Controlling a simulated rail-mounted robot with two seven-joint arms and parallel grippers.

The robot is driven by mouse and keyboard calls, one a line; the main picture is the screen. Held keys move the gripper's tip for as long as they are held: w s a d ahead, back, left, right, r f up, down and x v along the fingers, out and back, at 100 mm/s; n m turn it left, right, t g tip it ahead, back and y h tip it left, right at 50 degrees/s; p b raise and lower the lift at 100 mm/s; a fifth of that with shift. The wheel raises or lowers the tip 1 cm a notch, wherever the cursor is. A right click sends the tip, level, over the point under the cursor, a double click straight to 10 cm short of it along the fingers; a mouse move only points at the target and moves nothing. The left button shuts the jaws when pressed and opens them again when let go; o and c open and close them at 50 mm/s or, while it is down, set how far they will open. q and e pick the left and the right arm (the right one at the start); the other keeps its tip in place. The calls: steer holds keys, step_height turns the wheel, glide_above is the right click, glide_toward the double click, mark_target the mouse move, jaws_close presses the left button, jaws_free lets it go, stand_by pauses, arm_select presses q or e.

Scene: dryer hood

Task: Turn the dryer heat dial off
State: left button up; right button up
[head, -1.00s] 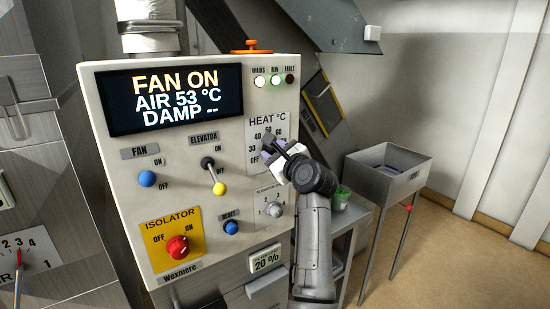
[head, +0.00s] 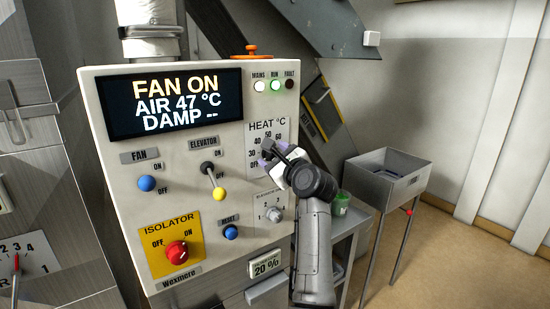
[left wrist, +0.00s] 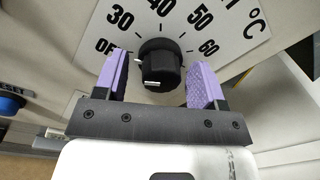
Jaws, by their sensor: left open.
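The heat dial (left wrist: 160,65) is a black knob in the left wrist view, below a printed scale with OFF at left and 30 to 60 around it. A white mark at the knob's left edge points toward OFF. My left gripper (left wrist: 158,78) is open, with one purple-padded finger on each side of the knob and visible gaps between. My right gripper is not in view.
The panel (head: 215,150) also carries a display (head: 177,101) reading FAN ON, AIR 47 °C, a blue fan switch (head: 147,183), an elevator lever (head: 213,182), a red isolator knob (head: 177,252) and a smaller grey dial (head: 274,213) just below my gripper. A metal bin (head: 390,172) stands at right.

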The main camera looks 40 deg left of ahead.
arm_select(q)
steer(key=p+v, duration=0.1)
steer(key=v, duration=1.2)
steer(key=shift+d, duration=0.4)
steer(key=shift+s, duration=0.1)
